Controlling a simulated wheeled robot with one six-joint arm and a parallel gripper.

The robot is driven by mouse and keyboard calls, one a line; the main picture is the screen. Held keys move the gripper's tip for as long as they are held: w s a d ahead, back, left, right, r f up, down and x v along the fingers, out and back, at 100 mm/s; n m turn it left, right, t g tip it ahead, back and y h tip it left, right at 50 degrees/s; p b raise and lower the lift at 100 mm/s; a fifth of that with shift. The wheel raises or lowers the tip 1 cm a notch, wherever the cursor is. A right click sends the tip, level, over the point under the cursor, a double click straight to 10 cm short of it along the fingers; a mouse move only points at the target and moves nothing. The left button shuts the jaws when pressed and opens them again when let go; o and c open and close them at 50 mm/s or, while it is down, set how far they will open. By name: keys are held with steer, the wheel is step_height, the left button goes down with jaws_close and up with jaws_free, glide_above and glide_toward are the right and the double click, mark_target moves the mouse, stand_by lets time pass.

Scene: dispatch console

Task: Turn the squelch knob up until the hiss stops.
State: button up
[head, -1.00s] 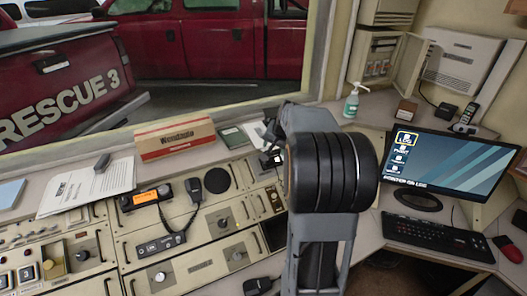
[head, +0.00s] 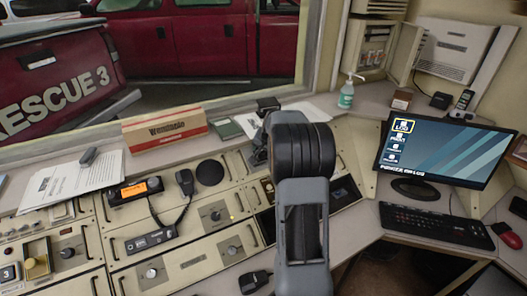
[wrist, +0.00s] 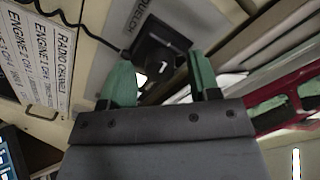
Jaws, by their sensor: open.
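In the wrist view, the squelch knob (wrist: 162,58) is black with a white mark on its face. The word SQUELCH is printed on the pale panel (wrist: 122,32) beside it. My gripper (wrist: 162,74) is open, with one green-padded finger on each side of the knob's near part. I cannot tell whether either finger touches the knob. In the head view my own arm covers part of the console, and the fingers and the squelch knob cannot be made out there.
A white radio channel list (wrist: 48,45) and a coiled cord lie near the knob in the wrist view. In the head view, the radio (head: 134,191), hand microphone (head: 186,183) and cardboard box (head: 165,126) are left of my arm. A monitor (head: 446,150) stands right.

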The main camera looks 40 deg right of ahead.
steer(key=shift+c, duration=0.3)
steer(key=c, duration=0.9)
steer(key=shift+o, duration=0.2)
steer(key=m+p, duration=0.1)
steer(key=m, duration=0.3)
steer(key=shift+m+p, duration=0.4)
steer(key=m+p, duration=0.2)
steer(key=m, duration=0.2)
steer(key=shift+d+m, duration=0.1)
steer(key=shift+m, duration=0.5)
